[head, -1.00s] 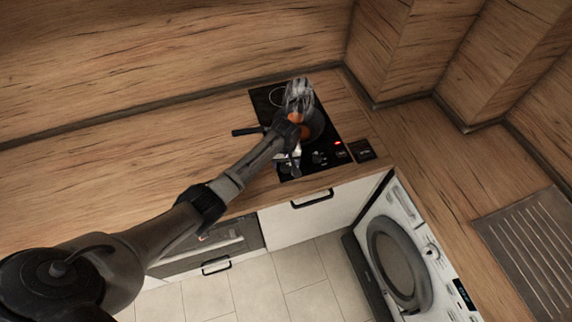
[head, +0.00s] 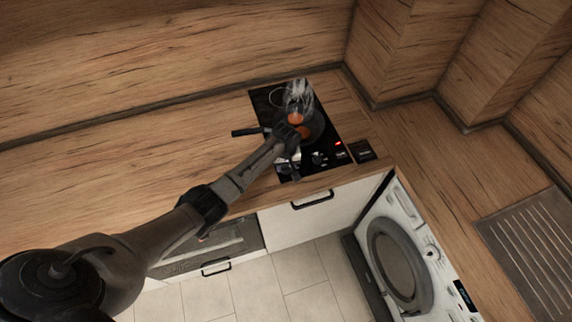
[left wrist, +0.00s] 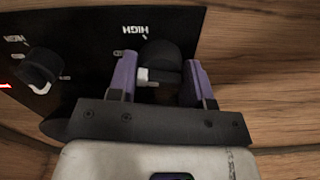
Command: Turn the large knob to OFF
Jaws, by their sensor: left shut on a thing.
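A round black knob (left wrist: 160,62) with a pale pointer mark sits between the two purple fingers of my left gripper (left wrist: 158,82), which is shut on it. This knob looks larger than the second black knob (left wrist: 40,70) to its left in the wrist view. The word HIGH shows upside down beside each knob; I cannot read an OFF mark. In the head view my left gripper (head: 289,166) is at the front edge of the black hob (head: 262,98), and my wrist and gripper hide the held knob. My right gripper is not in view.
A dark pan with a handle (head: 247,132) and orange contents stands on the hob, with pale steam (head: 299,97) above it. A red light (head: 338,144) glows on the control strip. Wooden counter (head: 130,155) lies clear to the left. A washing machine (head: 400,262) stands lower right.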

